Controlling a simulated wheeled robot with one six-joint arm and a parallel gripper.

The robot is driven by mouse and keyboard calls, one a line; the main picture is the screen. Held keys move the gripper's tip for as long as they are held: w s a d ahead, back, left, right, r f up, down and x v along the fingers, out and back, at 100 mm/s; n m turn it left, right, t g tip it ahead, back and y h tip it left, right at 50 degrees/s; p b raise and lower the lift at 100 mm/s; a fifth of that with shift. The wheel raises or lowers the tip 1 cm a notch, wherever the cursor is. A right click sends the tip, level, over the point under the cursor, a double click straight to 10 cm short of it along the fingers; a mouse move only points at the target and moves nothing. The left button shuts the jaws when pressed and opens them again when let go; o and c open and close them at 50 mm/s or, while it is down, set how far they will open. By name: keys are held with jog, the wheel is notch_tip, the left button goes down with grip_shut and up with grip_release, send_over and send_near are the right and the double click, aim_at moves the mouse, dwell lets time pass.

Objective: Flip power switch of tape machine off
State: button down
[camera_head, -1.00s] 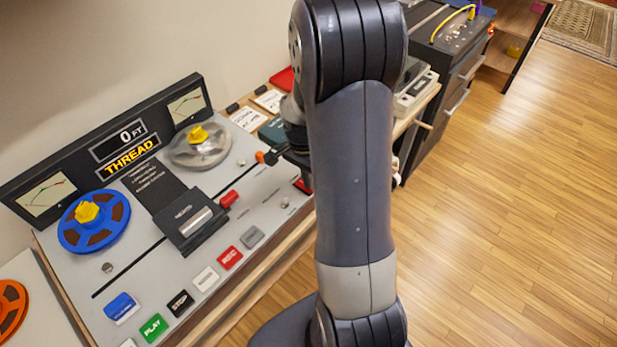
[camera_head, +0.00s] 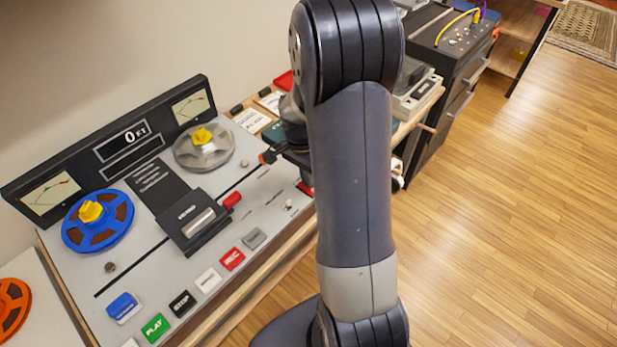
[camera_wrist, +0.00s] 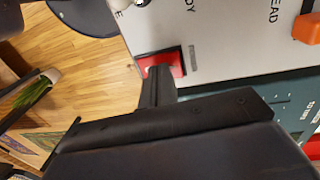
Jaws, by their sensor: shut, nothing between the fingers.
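The tape machine (camera_head: 150,240) is a grey deck with reels and a black meter bridge. Its display strip (camera_head: 131,157) under the "0 FT" counter is dark. A red power switch (camera_head: 304,188) shows at the deck's right edge, partly behind my arm. In the wrist view the red switch (camera_wrist: 176,61) sits at the panel's corner beside cut-off lettering ending "DY". My gripper (camera_wrist: 157,72) is shut and empty, its dark fingertips at the red switch, covering part of it and seemingly touching. In the head view my arm hides the fingertips.
Transport buttons, including a red REC (camera_head: 232,259) and green PLAY (camera_head: 155,327), line the front edge. A blue reel (camera_head: 98,238) is on the deck's left. A black cabinet (camera_head: 445,75) stands beyond my arm.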

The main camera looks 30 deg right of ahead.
notch_tip(320, 180, up, 14)
jog(key=s+p, duration=0.1)
jog(key=p, duration=0.1)
jog(key=shift+s+d, duration=0.3)
jog(key=shift+p, duration=0.3)
dwell(0.3)
